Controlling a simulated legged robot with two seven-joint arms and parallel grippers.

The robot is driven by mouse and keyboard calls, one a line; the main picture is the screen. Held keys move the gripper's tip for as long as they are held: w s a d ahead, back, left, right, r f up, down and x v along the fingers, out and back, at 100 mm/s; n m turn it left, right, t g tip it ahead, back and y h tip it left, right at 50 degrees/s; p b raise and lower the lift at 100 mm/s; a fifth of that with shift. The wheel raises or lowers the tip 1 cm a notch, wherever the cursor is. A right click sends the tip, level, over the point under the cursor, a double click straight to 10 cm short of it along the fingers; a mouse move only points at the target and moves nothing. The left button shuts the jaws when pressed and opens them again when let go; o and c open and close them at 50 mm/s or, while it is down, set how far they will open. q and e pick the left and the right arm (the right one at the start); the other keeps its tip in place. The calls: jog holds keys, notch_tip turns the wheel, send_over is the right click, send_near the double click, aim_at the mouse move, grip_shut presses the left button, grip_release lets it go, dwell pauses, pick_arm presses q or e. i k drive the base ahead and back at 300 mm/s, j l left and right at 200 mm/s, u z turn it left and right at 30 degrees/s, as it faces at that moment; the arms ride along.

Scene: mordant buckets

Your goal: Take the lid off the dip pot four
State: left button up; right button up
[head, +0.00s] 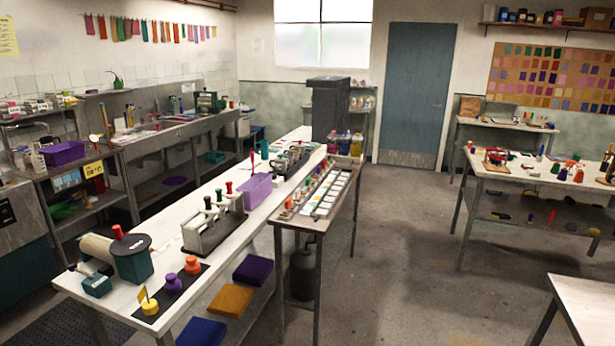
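No pot can be made out as dip pot four at this distance, and no number can be read. A row of small grey vessels (291,158) stands towards the far part of the long white table (150,265). Whether they carry lids is too small to tell. Neither of my grippers is in the head view.
On the near table end are a green roller device (131,262) and a dark mat with weights (172,284). A purple bin (255,190) stands behind the rack. A narrow side table with a tray (322,195) adjoins on the right. Floor (400,260) right of it is clear.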

aim_at(281, 159)
jog(key=i+l+z, duration=0.3)
jog(key=i, duration=0.4)
jog(key=i+l+z, duration=0.25)
jog(key=i, duration=0.5)
jog(key=i+z, duration=0.3)
jog(key=i, duration=0.45)
